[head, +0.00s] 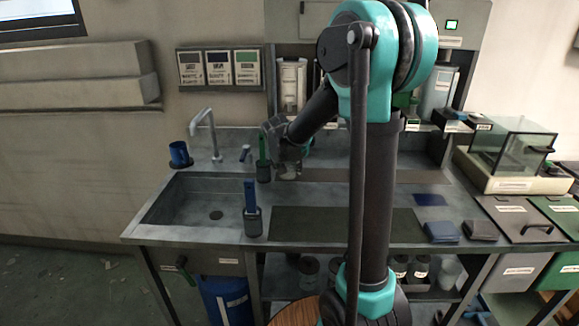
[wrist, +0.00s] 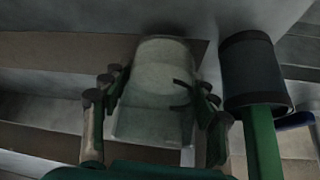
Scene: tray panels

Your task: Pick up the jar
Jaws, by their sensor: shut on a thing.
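A clear glass jar (wrist: 155,95) is between the fingers of my gripper (wrist: 153,118) in the wrist view, with fingers against both its sides. In the head view my gripper (head: 288,163) is at the back of the counter, and the jar (head: 289,174) shows only in part below it. My gripper is shut on the jar. Whether the jar's base touches the counter I cannot tell.
A green-handled tool in a dark holder (wrist: 250,72) stands close to the right of the jar in the wrist view. In the head view a sink (head: 216,214), a tap (head: 208,130) and a blue-handled tool (head: 252,210) are nearby. A dark mat (head: 310,225) lies clear in front.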

